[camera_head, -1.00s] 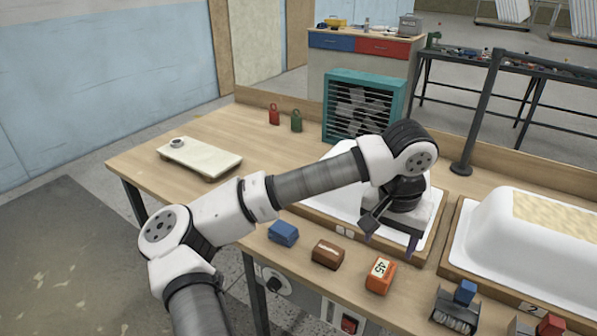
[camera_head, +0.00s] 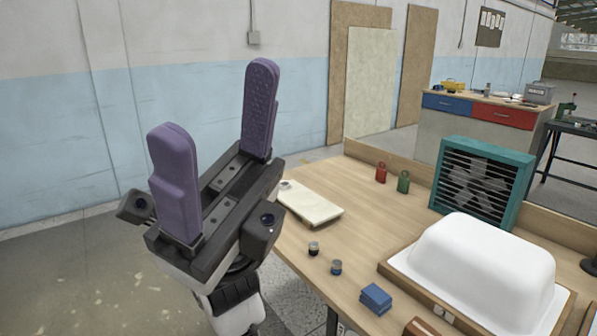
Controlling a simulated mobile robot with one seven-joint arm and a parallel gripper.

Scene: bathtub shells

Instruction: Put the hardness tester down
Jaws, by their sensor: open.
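My gripper (camera_head: 213,155) is raised in the left of the view, its two purple fingers pointing up and wide apart, with nothing between them. Two small dark cylinders with light tops stand on the bench's near left part: one cylinder (camera_head: 314,248) and a bluish one (camera_head: 336,267). A small round metallic piece (camera_head: 285,185) sits on the left end of a pale slab (camera_head: 315,208), right beside my gripper in the picture. I cannot tell which of these small things, if any, is the hardness tester.
The wooden bench (camera_head: 357,228) holds a blue block (camera_head: 376,298), a white tub shell (camera_head: 480,265) on a board, a teal-framed fan (camera_head: 482,185), and red (camera_head: 381,172) and green (camera_head: 403,181) weights. Bare bench top lies between the slab and the tub. Open floor is at left.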

